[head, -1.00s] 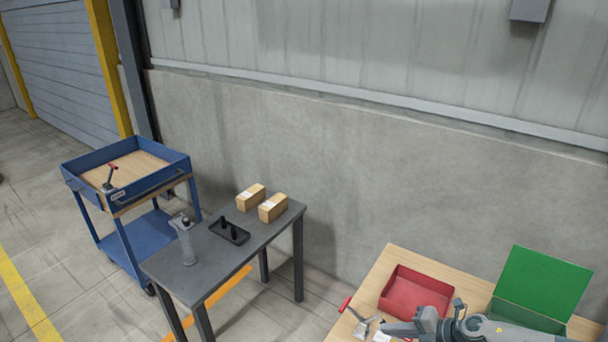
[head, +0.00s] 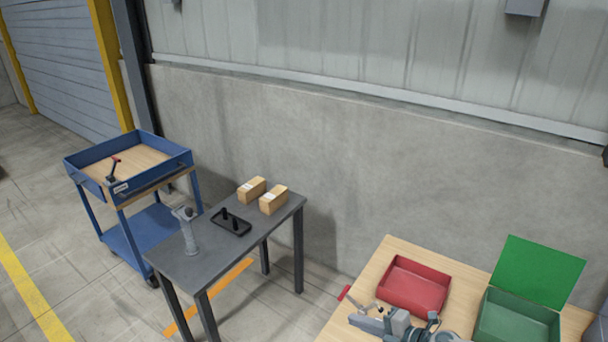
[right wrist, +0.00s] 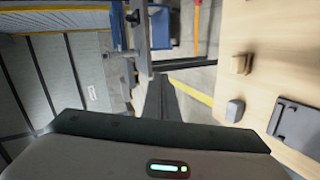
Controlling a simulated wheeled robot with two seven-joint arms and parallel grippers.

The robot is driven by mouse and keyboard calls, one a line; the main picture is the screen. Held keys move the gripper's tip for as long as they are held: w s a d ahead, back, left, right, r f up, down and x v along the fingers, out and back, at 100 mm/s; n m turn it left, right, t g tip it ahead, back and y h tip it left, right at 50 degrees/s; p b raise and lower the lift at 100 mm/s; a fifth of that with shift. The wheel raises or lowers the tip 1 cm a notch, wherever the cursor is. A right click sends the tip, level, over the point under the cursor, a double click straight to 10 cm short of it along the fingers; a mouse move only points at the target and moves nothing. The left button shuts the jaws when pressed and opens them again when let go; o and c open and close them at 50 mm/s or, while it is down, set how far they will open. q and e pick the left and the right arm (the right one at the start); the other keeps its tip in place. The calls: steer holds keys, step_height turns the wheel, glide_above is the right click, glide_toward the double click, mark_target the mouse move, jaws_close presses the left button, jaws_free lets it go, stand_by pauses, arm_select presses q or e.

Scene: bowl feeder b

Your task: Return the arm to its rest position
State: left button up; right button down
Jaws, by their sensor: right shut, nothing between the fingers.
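My right gripper (head: 364,318) is at the bottom of the head view, low over the wooden table (head: 400,250), in front of the red bin (head: 414,285). Its jaws are shut with nothing between them. In the right wrist view its dark fingers (right wrist: 165,103) point away from the wrist, beside the table edge. My right arm comes in from the bottom right, in front of the green bin (head: 515,318). My left gripper is not in view.
A red-handled item (head: 344,292) is at the table's left edge. Small blocks (right wrist: 240,63) and a dark plate (right wrist: 298,122) lie on the wood. A grey table (head: 190,262) with two boxes and a blue cart (head: 150,230) stand left.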

steer(key=s+a+r+m+t+h, duration=0.4)
steer(key=s+a+r+m+h, duration=0.1)
steer(key=m, duration=0.7)
steer(key=s+d+f+m+g+h, duration=0.2)
steer(key=s+d+m+g, duration=0.15)
steer(key=s, duration=0.75)
steer(key=s+d+f+m+g+h, duration=0.1)
steer(key=s+d+f+m+g, duration=0.3)
steer(key=s, duration=0.6)
steer(key=s+d+m+g+h, duration=0.2)
steer(key=s+d+m, duration=0.3)
steer(key=s, duration=0.6)
step_height(320, 180, down, 31)
steer(key=b, duration=0.5)
steer(key=s+d+f+g+b, duration=0.1)
steer(key=s+f+b, duration=0.1)
steer(key=s+f, duration=0.7)
steer(key=s+d+f+g+b, duration=0.1)
steer(key=s+d+f+b, duration=0.1)
steer(key=s+f, duration=0.7)
step_height(320, 180, down, 5)
steer(key=shift+s+d+f+n, duration=0.15)
steer(key=shift+s+f+n, duration=0.05)
steer(key=shift+s+n, duration=0.15)
